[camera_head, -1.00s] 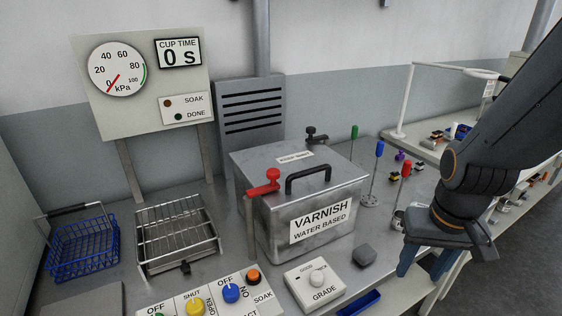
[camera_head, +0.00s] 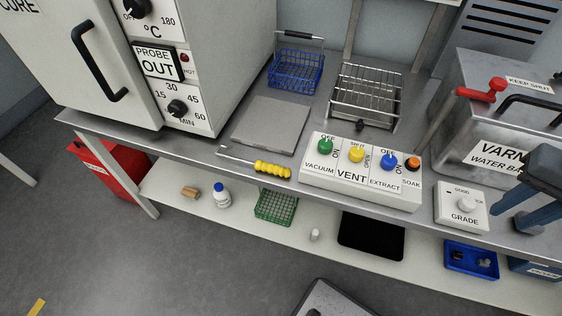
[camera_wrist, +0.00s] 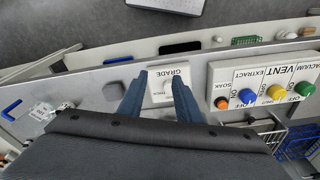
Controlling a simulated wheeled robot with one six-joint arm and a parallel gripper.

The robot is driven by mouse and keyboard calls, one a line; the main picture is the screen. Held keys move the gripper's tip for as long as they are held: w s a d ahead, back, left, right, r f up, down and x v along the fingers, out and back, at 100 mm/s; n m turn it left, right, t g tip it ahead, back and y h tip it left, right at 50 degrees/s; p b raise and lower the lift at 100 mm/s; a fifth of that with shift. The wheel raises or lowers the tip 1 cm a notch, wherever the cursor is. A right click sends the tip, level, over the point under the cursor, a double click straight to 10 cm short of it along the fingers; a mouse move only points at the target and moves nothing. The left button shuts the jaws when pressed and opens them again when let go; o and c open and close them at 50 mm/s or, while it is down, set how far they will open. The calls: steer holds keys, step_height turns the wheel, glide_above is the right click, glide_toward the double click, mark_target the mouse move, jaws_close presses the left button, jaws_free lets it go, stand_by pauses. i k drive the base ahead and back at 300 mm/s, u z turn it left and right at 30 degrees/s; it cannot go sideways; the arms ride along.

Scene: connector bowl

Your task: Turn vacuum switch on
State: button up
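The green vacuum knob (camera_head: 325,146) is at the left end of a white control panel (camera_head: 360,191) on the steel bench. OFF is printed above it, ON to its right and VACUUM below. I cannot tell which mark it points to. In the wrist view the green knob (camera_wrist: 305,89) is at the right edge. My gripper (camera_head: 505,217) is at the right edge of the head view, right of the panel and apart from it. In the wrist view my gripper (camera_wrist: 158,76) has its two blue fingers spread, with nothing held, above the GRADE box (camera_wrist: 160,98).
The panel also has a yellow vent knob (camera_head: 356,153), a blue extract knob (camera_head: 388,162) and an orange soak button (camera_head: 412,164). A yellow-handled tool (camera_head: 272,170) lies left of the panel. A varnish tank (camera_head: 480,135) with a red lever (camera_head: 485,91) stands at right.

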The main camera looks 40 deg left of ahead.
mark_target(325, 145)
steer(key=u, duration=1.55)
steer(key=k, duration=0.5)
steer(key=z, duration=0.75)
steer(key=i, duration=0.6)
steer(key=u, duration=1)
